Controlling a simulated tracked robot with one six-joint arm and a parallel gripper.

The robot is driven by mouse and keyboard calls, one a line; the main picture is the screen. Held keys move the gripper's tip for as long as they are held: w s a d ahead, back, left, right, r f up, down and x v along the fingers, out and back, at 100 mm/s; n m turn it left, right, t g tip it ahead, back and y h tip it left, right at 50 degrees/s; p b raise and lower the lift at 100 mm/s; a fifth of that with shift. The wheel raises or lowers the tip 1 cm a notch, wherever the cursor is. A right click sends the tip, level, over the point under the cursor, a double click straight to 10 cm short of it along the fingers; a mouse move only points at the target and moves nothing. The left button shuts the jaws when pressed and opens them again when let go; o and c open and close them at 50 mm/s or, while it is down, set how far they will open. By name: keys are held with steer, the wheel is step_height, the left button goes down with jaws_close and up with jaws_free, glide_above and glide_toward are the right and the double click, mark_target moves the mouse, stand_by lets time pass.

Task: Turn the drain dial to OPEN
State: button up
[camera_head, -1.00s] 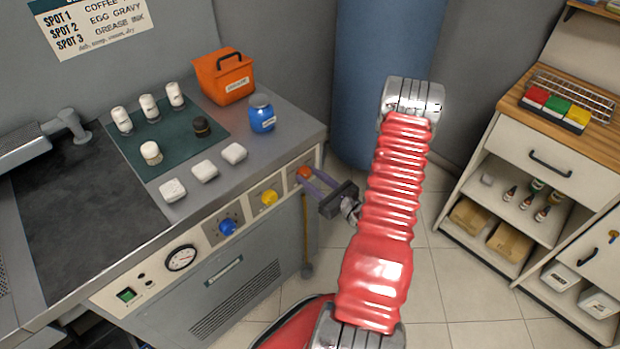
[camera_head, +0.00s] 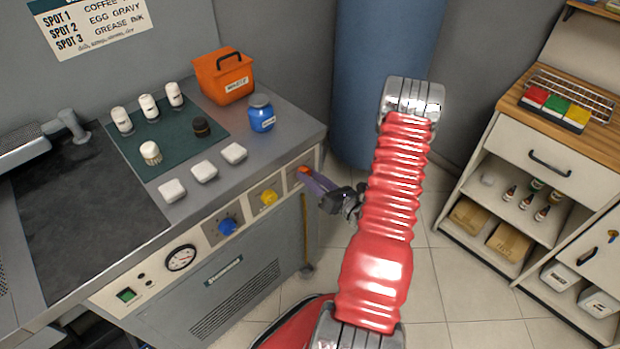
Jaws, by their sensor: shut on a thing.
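The front panel of the grey cleaning station carries a row of dials: a blue dial (camera_head: 227,227), a yellow dial (camera_head: 268,197) and an orange-red dial (camera_head: 303,170) at the right end. My gripper (camera_head: 309,176) reaches in from the right and is shut on the orange-red dial. Its fingers cover most of that dial, and only a bit of its upper side shows. Which dial is the drain dial, and where any OPEN mark lies, is too small to read or hidden.
A pressure gauge (camera_head: 181,258) and a green switch (camera_head: 126,295) sit left on the panel. Several white bottles, white blocks, a blue jar (camera_head: 261,113) and an orange box (camera_head: 223,76) stand on the worktop. A blue cylinder (camera_head: 385,60) stands behind my arm; a shelf cabinet (camera_head: 550,158) stands at right.

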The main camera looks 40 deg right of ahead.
steer(key=m, duration=0.6)
steer(key=shift+d+f+m, duration=0.1)
steer(key=shift+d+m, duration=0.1)
steer(key=shift+m, duration=0.1)
steer(key=m, duration=0.6)
steer(key=shift+d+f, duration=0.1)
steer(key=shift+f, duration=0.05)
steer(key=o, duration=1)
steer(key=shift+o, duration=0.2)
steer(key=shift+s, duration=0.1)
steer(key=s, duration=1.3)
steer(key=shift+s, duration=0.3)
steer(key=shift+d, duration=0.1)
